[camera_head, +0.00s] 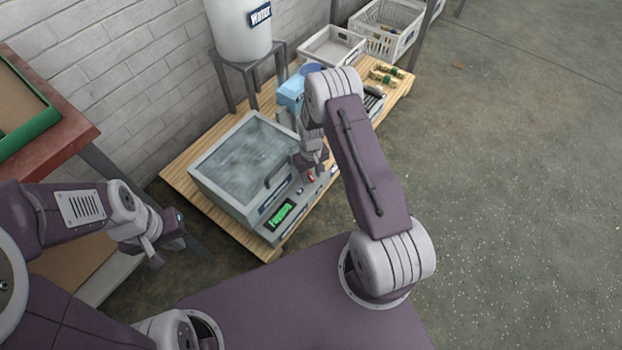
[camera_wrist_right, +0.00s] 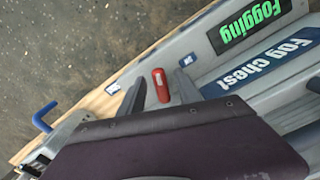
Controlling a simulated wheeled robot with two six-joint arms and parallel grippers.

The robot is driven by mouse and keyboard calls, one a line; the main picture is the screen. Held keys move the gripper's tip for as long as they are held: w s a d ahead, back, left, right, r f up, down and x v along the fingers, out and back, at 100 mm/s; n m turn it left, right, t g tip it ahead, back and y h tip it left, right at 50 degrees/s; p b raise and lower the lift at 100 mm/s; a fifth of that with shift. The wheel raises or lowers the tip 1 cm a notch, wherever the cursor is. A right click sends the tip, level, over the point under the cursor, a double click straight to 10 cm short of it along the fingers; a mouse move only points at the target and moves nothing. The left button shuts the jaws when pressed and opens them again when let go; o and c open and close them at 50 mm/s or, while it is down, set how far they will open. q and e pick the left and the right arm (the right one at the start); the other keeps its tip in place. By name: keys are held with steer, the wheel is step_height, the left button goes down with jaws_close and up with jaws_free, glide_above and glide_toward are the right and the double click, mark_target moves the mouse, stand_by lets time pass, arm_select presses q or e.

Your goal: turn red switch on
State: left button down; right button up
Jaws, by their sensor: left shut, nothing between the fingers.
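The red switch (camera_head: 310,177) sits on the front panel of the fog chest (camera_head: 245,165), close to my right gripper (camera_head: 314,164). In the right wrist view the red switch (camera_wrist_right: 160,85) shows between the two grey fingers of my right gripper (camera_wrist_right: 160,78), with a gap on each side. That gripper is open; I cannot tell whether it touches the switch. My left gripper (camera_head: 155,260) is shut and empty, away to the left of the chest.
A blue hook-shaped handle (camera_wrist_right: 44,117) is at the left of the wrist view. White crates (camera_head: 385,35) are at the back. The floor on the right is clear.

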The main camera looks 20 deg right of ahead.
jaws_close()
steer(key=n+p, duration=0.2)
steer(key=shift+d+r+p, duration=0.1)
steer(key=shift+r+p, duration=0.25)
steer(key=shift+d+f+n+p, duration=0.1)
steer(key=shift+n+p, duration=0.25)
steer(key=shift+n, duration=0.25)
steer(key=shift+w+f+n, duration=0.15)
steer(key=shift+f+n, duration=0.1)
steer(key=shift+n, duration=0.45)
jaws_free()
